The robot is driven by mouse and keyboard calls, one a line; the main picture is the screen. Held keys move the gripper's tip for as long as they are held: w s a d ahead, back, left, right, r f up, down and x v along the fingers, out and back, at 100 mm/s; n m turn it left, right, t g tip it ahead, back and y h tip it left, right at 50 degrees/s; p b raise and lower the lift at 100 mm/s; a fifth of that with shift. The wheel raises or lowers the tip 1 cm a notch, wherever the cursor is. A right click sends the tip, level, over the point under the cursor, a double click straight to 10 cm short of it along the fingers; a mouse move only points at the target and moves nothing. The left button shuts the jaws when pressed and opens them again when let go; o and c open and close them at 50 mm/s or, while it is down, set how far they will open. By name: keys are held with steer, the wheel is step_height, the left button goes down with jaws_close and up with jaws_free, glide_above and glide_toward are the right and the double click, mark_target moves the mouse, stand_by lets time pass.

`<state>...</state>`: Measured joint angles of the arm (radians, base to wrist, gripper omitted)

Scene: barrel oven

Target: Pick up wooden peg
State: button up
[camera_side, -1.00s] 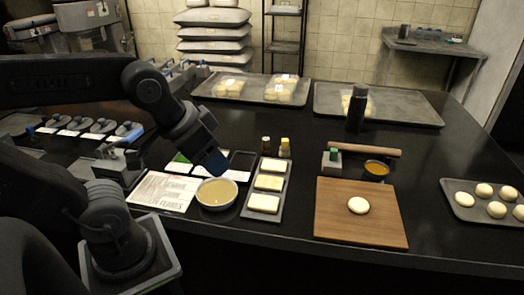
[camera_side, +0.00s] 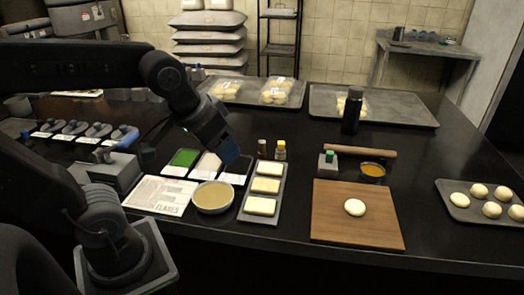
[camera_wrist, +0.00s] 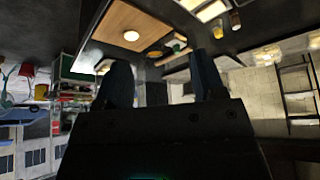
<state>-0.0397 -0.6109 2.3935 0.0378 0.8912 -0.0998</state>
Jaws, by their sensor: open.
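A light brown wooden rod (camera_side: 360,150), the only peg-like wooden thing I can make out, lies on the black counter behind the cutting board. It shows small and dim in the wrist view (camera_wrist: 171,58), beyond the fingertips. My gripper (camera_side: 229,155) hangs above the counter over the small trays, well to the left of the rod and apart from it. In the wrist view its two dark blue fingers (camera_wrist: 160,72) stand wide apart with nothing held between them.
A wooden board (camera_side: 357,214) with a dough round, a bowl of orange filling (camera_side: 372,171), a green-topped block (camera_side: 327,160), a tall black bottle (camera_side: 352,110) and two small bottles (camera_side: 280,150) stand around the rod. A cream bowl (camera_side: 213,198) sits below my gripper.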

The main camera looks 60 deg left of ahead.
steer(key=w+a+n+g+y, duration=0.1)
steer(key=w+a+n, duration=0.4)
steer(key=w, duration=0.5)
steer(key=n+g+y, duration=0.2)
steer(key=n, duration=0.4)
glide_above(262, 147)
steer(key=s+d, duration=0.2)
steer(key=d, duration=0.1)
step_height(262, 147, down, 13)
steer(key=shift+n+y, duration=0.3)
steer(key=x, duration=0.9)
steer(key=shift+d+x, duration=0.2)
steer(key=shift+x, duration=2.6)
steer(key=shift+f, duration=0.1)
steer(key=shift+g, duration=0.3)
steer(key=shift+c, duration=0.3)
steer(key=c, duration=0.9)
